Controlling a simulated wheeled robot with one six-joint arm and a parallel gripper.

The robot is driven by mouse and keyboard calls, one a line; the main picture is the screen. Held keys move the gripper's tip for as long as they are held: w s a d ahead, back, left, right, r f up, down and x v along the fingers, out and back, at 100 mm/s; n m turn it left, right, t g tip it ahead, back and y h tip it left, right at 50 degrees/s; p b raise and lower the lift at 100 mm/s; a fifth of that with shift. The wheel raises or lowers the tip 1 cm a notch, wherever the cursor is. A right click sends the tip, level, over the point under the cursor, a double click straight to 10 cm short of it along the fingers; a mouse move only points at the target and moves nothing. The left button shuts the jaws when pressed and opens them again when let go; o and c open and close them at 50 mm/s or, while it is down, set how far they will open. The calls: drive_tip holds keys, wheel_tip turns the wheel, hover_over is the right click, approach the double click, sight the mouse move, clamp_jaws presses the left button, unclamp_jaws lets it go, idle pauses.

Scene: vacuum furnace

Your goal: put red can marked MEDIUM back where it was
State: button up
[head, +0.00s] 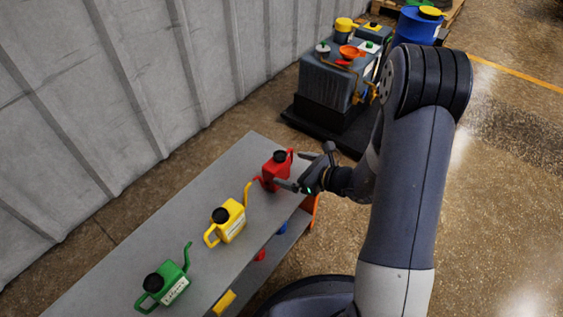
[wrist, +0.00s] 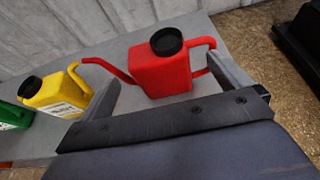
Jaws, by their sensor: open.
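The red can (head: 275,172) stands upright on the far end of the grey bench (head: 170,215), its black cap up and its spout pointing left toward the yellow can. Its label is not visible. My gripper (head: 308,170) is at the can's right side in the head view, with its fingers reaching toward it. In the wrist view the red can (wrist: 160,68) stands between the two spread fingers (wrist: 165,92), and its handle is near the right finger. The jaws are open; whether a finger touches the can I cannot tell.
A yellow can (head: 229,222) and a green can (head: 166,285) stand along the same bench. A lower shelf holds red, blue and yellow items. A dark container with funnels (head: 335,75) and a blue drum (head: 417,27) stand beyond. A ribbed wall (head: 110,90) runs along the left.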

sight(271, 157)
drive_tip(key=shift+p+v, duration=0.55)
drive_tip(key=shift+v, duration=2.2)
drive_tip(key=b+x, duration=0.3)
drive_tip(key=x, duration=0.9)
drive_tip(key=shift+a+f+b, duration=0.1)
drive_tip(key=shift+f+b, duration=0.05)
drive_tip(key=shift+b, duration=0.15)
drive_tip(key=shift+r+p, duration=0.75)
drive_tip(key=shift+r, duration=0.75)
